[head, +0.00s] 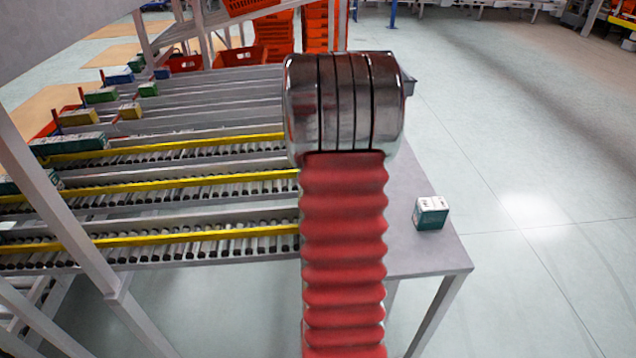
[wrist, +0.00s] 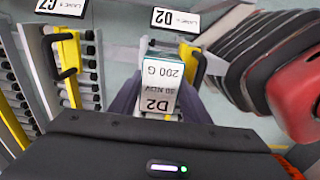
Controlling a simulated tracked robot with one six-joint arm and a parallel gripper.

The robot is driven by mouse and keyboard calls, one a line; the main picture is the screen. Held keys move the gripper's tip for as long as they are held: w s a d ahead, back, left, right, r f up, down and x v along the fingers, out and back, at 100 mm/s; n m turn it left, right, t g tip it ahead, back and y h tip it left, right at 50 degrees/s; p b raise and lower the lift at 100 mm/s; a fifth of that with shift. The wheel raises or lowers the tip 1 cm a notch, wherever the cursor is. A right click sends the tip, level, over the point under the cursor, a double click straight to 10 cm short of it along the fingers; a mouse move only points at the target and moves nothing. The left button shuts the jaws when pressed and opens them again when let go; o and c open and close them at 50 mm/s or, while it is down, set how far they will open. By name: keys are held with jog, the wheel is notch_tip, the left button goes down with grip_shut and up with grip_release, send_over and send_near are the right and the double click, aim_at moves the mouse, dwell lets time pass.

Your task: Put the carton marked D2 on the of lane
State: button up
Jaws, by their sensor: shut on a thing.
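The D2 carton (wrist: 158,98) shows in the wrist view with its white label face, printed D2, 200 G and 30 NOV, upside down. My gripper (wrist: 160,88) is shut on it, with a dark finger on either side. A sign reading D2 (wrist: 175,19) stands beyond the carton at the top, above a yellow rail end with a black handle (wrist: 192,65). The carton is apart from that sign. In the head view my red arm hides the gripper and the held carton.
A second sign (wrist: 60,7), apparently C2, marks the roller lane (wrist: 88,75) at left. In the head view, yellow-railed roller lanes (head: 180,186) run left. A green-and-white carton (head: 431,213) sits on the grey table (head: 425,250), whose right end is otherwise clear.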

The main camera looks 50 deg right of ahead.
jog(key=shift+f, duration=0.95)
jog(key=o, duration=1.3)
notch_tip(320, 180, up, 14)
jog(key=shift+f, duration=0.15)
jog(key=shift+m, duration=0.3)
dwell(0.5)
